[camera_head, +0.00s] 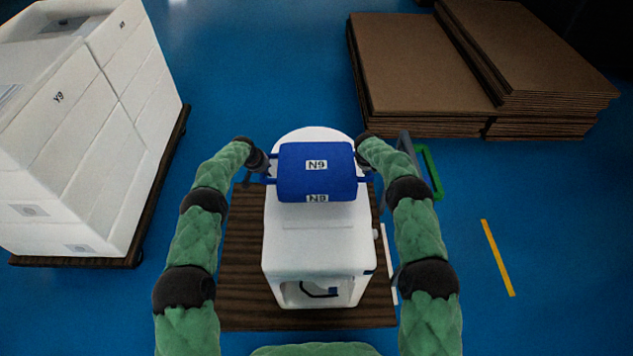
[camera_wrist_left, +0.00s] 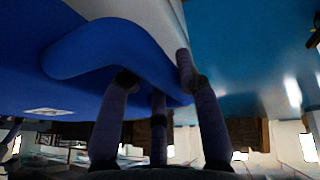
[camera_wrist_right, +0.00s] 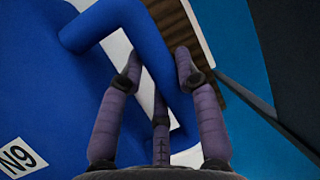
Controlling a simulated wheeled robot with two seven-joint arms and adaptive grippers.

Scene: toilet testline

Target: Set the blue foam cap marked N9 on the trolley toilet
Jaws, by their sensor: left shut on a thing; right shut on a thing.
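The blue foam cap (camera_head: 317,170) bears white N9 labels and lies across the white trolley toilet (camera_head: 318,240), over its bowl just in front of the tank. In the head view I cannot tell whether it rests on the toilet or is held just above. My left gripper (camera_head: 268,170) is shut on the cap's left side; in the left wrist view its fingers are around a blue edge (camera_wrist_left: 120,50). My right gripper (camera_head: 366,168) is shut on the cap's right side; in the right wrist view its fingers straddle a blue strip (camera_wrist_right: 145,50).
The toilet stands on a brown wooden trolley board (camera_head: 240,290). White stacked boxes (camera_head: 70,130) on a dark pallet stand at left. Flat cardboard stacks (camera_head: 420,70) lie at the back right. A green-and-grey handle frame (camera_head: 430,172) is close to my right arm. Blue floor is open at right.

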